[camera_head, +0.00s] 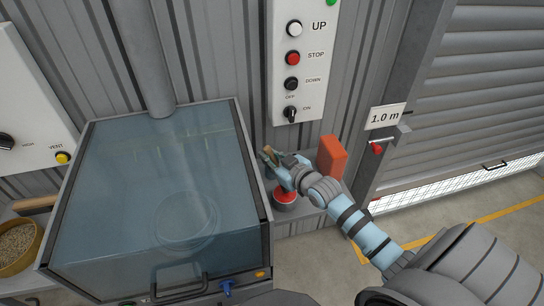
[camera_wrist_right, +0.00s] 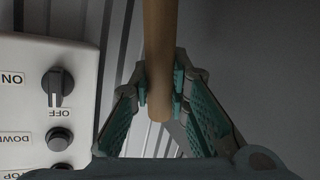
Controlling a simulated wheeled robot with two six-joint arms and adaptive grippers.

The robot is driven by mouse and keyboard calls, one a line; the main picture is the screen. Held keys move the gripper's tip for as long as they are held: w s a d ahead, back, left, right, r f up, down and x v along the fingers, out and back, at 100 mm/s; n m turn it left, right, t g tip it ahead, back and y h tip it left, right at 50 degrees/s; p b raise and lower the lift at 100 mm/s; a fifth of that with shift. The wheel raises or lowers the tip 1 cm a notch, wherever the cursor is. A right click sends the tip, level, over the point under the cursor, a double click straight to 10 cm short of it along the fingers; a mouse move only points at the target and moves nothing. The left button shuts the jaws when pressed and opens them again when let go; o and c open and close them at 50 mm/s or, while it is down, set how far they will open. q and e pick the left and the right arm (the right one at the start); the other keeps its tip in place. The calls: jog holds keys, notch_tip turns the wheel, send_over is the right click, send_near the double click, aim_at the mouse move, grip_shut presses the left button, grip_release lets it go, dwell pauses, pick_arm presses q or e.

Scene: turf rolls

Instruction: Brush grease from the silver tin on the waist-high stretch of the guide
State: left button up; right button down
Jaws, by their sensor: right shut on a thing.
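My right gripper (camera_head: 275,162) is shut on a wooden handle, which also shows in the right wrist view (camera_wrist_right: 160,50) between the pads (camera_wrist_right: 160,88). The handle's end (camera_head: 267,151) sticks up out of the fingers in the head view; the bristles are hidden. A round silver tin (camera_head: 286,206) with a red top surface stands on the ledge just below the gripper, partly covered by it. I cannot tell whether the brush touches the tin. The guide (camera_head: 408,80) is the grey upright beside the shutter, right of the gripper, with a "1.0 m" sign (camera_head: 384,116).
A glass-sided cabinet (camera_head: 150,190) stands left of the gripper. An orange block (camera_head: 331,157) is beside the gripper, against the wall. A switch panel (camera_head: 303,60) hangs above. A red-handled latch (camera_head: 377,147) sits below the sign. A bowl of grain (camera_head: 16,245) is far left.

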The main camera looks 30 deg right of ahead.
aim_at(271, 151)
jog(key=shift+s+f, duration=0.1)
jog(key=shift+f, duration=0.1)
jog(key=shift+f+b, duration=0.35)
jog(key=shift+b, duration=0.05)
dwell(1.1)
notch_tip(271, 151, up, 6)
jog(key=p, duration=0.5)
jog(key=shift+f, duration=0.2)
jog(key=shift+r, duration=0.75)
